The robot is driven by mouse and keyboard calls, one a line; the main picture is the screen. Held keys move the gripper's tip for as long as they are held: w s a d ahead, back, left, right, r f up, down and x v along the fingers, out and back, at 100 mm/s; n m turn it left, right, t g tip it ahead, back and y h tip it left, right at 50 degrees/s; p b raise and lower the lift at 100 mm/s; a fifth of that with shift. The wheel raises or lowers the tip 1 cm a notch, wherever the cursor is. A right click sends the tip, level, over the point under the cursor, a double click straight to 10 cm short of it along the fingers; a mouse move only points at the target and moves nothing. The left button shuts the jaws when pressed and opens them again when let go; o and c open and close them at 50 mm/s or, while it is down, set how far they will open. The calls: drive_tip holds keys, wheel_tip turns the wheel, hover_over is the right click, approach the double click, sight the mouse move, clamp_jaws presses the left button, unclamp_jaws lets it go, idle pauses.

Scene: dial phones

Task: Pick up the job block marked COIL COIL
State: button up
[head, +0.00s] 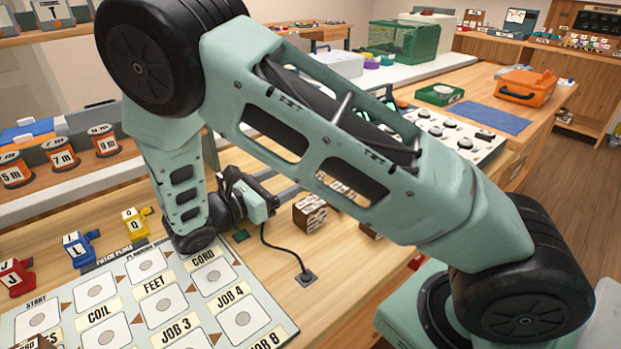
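A brown block with white printed labels (310,214) stands on the wooden table, just right of my wrist. Its lettering is too small to read, so I cannot tell whether it is the COIL COIL block. More similar blocks show partly behind my arm, one through an opening in it (343,188). My arm crosses the middle of the view and bends down to the table. My gripper (262,207) seems to be the dark and pale green part at the wrist's end, left of the brown block and apart from it. Its fingers are not clear.
A patch board (95,292) with labelled pads, COIL, FEET and CORD among them, fills the lower left. A black cable runs to a table socket (306,277). Coloured plugs (77,248) and spools (62,153) stand left. An orange case (525,88) is far right.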

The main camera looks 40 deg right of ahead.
drive_tip(key=shift+d, duration=0.7)
drive_tip(key=shift+w+d, duration=0.2)
drive_tip(key=shift+d, duration=2.85)
drive_tip(key=c, duration=1.1)
